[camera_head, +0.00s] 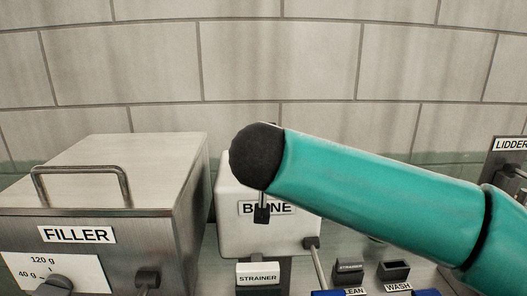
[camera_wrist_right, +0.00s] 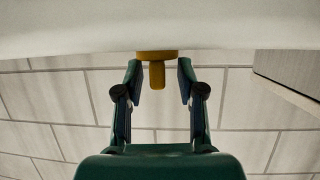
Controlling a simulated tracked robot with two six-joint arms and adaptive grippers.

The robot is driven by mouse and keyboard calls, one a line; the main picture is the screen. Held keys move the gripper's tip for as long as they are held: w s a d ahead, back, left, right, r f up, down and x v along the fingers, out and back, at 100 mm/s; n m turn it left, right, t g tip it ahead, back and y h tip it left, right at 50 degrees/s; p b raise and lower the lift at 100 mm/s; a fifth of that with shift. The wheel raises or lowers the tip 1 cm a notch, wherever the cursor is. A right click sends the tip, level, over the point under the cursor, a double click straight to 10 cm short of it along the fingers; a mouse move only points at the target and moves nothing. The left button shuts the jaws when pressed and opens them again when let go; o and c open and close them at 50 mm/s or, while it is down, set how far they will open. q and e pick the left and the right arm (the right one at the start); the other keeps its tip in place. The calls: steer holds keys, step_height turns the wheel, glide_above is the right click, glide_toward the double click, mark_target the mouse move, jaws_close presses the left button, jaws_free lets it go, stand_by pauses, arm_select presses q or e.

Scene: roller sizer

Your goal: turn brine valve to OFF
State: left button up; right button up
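The white brine tank (camera_head: 250,235) stands in the middle of the head view, its BRINE label partly hidden by my right arm. In the right wrist view, a brass valve (camera_wrist_right: 157,74) with a round collar and a short stub sits against the white surface at the top. My right gripper (camera_wrist_right: 160,76) is open, with one finger on each side of the stub and visible gaps between. In the head view my right arm hides most of the gripper; a small dark part shows below it, and I cannot tell what it is. My left gripper is not in view.
The steel FILLER box (camera_head: 85,215) with a dial stands at left. STRAINER (camera_head: 258,274) and WASH (camera_head: 396,272) holders line the front. A LIDDER machine (camera_head: 508,165) is at the right edge. A tiled wall (camera_head: 290,55) closes the back.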

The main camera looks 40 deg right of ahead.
steer(key=shift+c, duration=0.3)
jaws_close()
